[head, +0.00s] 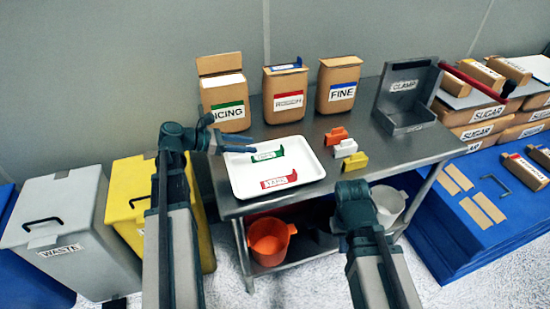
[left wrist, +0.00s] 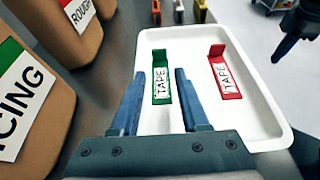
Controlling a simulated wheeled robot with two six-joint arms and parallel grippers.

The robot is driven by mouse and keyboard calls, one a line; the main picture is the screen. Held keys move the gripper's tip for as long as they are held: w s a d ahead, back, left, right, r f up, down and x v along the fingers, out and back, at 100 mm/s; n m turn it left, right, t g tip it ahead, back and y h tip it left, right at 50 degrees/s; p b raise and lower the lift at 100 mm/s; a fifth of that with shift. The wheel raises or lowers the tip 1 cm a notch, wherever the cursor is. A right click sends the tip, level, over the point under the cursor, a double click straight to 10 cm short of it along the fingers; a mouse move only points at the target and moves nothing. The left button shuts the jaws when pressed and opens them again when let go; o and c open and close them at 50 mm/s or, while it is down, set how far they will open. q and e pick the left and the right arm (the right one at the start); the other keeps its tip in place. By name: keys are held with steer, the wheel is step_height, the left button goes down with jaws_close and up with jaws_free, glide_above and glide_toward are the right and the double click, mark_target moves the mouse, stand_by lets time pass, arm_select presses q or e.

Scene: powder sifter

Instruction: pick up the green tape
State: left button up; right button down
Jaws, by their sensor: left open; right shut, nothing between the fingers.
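The green tape (head: 267,155) lies in a white tray (head: 238,185) on the metal table, with its TAPE label facing up. It also shows in the left wrist view (left wrist: 161,82). The red tape (head: 279,182) lies beside it in the tray, also in the left wrist view (left wrist: 226,80). My left gripper (head: 251,145) is open above the tray's back left part. In the left wrist view its fingers (left wrist: 160,74) appear on either side of the green tape; contact cannot be told. My right gripper (head: 350,187) is shut and empty near the table's front edge.
Icing (head: 224,105), rough (head: 285,95) and fine (head: 338,88) boxes stand along the back. Orange (head: 336,136), white (head: 346,148) and yellow (head: 355,162) clips lie right of the tray. A metal clamp holder (head: 405,110) stands at the back right.

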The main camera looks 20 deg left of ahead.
mark_target(281, 147)
arm_select(q)
steer(key=b+x, duration=0.1)
steer(key=x, duration=0.4)
steer(key=shift+f, duration=0.15)
steer(key=shift+w+d+f+b, duration=0.1)
steer(key=shift+w+d+b, duration=0.3)
steer(key=shift+d, duration=0.1)
steer(key=b+x, duration=0.1)
steer(key=x, duration=0.4)
steer(key=shift+w+d+b, duration=0.1)
steer(key=shift+w+b, duration=0.05)
steer(key=shift+b, duration=0.15)
jaws_close()
